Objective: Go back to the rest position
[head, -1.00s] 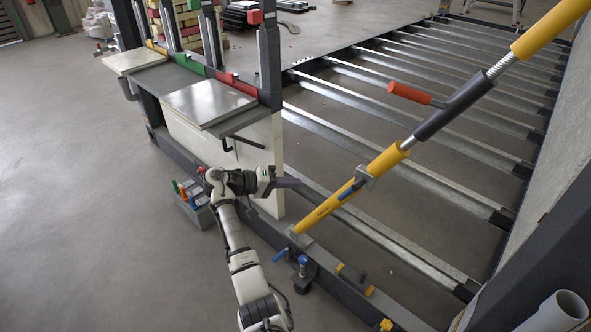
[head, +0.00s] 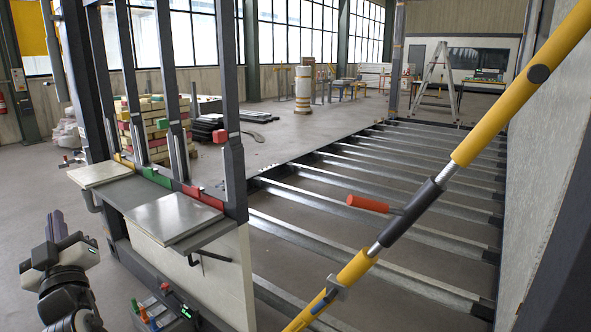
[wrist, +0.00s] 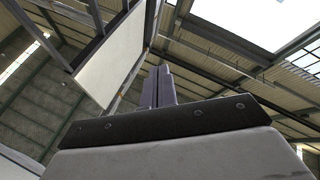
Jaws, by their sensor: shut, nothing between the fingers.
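My gripper (head: 56,224) is at the lower left of the head view, left of the container frame and apart from it. Its fingers point up and are shut with nothing between them. In the wrist view the closed fingers (wrist: 158,88) stand upright side by side against the hall roof. My arm runs down out of the bottom of the head view.
A bench with light panels (head: 168,217) stands right of my gripper, on the frame's dark posts. A yellow prop (head: 485,115) with a red handle (head: 367,203) slants across the right. A grey toolbox (head: 165,315) sits low on the floor.

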